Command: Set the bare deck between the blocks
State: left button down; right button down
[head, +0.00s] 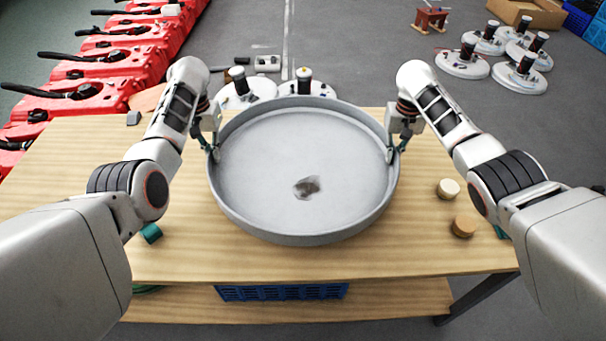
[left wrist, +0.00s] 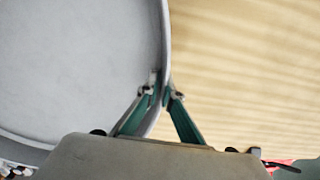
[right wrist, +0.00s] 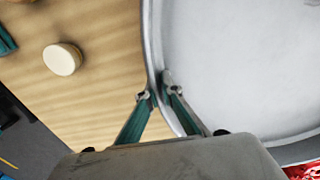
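The bare deck is a round, shallow grey pan (head: 270,160) with a raised rim and a dark smudge on its floor. It is level over the middle of the table; I cannot tell if it touches the wood. My left gripper (head: 212,150) is shut on its left rim, one finger inside and one outside, as the left wrist view (left wrist: 163,92) shows. My right gripper (head: 392,150) is shut on the right rim likewise, seen in the right wrist view (right wrist: 155,90). A teal block (head: 151,233) lies at left, another (head: 501,231) at right, partly hidden by my arm.
A cream disc (head: 448,188) and a tan disc (head: 464,226) sit on the wooden table (head: 330,260) right of the pan. A small grey block (head: 133,117) lies at the back left. Round scrubber units (head: 247,92) stand behind the table, red tanks (head: 100,70) at left.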

pick_arm(q)
jog(key=shift+w+r, duration=0.1)
jog(key=shift+r, duration=0.15)
pick_arm(e)
jog(key=shift+r, duration=0.25)
